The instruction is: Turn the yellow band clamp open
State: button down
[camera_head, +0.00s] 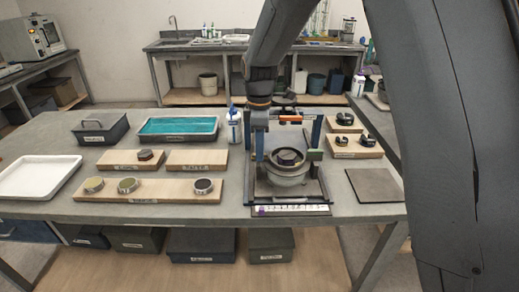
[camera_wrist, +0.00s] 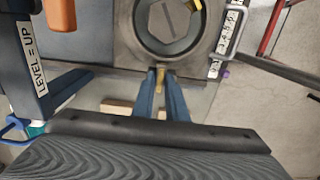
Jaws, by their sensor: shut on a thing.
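A round grey housing with a dark ring (camera_head: 289,164) stands in a dark frame on the table; in the wrist view, its ring (camera_wrist: 138,28) surrounds a slotted hexagonal piece (camera_wrist: 173,22). The rest of the clamp cannot be made out. In the head view, my arm comes down beside the frame and the fingertips are hard to tell.
A blue post labelled "LEVEL = UP" (camera_wrist: 35,70) and an orange handle (camera_wrist: 60,14) are close by at left. A label strip (camera_head: 290,210) lies along the frame's front. Wooden boards with round parts (camera_head: 150,191) lie left; a dark flat plate (camera_head: 374,186) lies right.

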jog(key=shift+m, duration=0.4)
jog(key=m+p, duration=0.1)
jog(key=m, duration=0.2)
jog(key=shift+s+r+m, duration=0.1)
jog(key=shift+m, duration=0.3)
jog(key=m+p, duration=0.1)
jog(key=m, duration=0.3)
jog(key=shift+a, duration=0.1)
jog(key=m, duration=0.5)
jog(key=shift+p, duration=0.35)
jog(key=m, duration=0.4)
jog(key=shift+a+p, duration=0.1)
jog(key=shift+p, duration=0.2)
jog(key=shift+m, duration=0.3)
jog(key=c, duration=1.8)
grip_release()
jog(key=shift+s, duration=0.1)
jog(key=shift+o, duration=0.2)
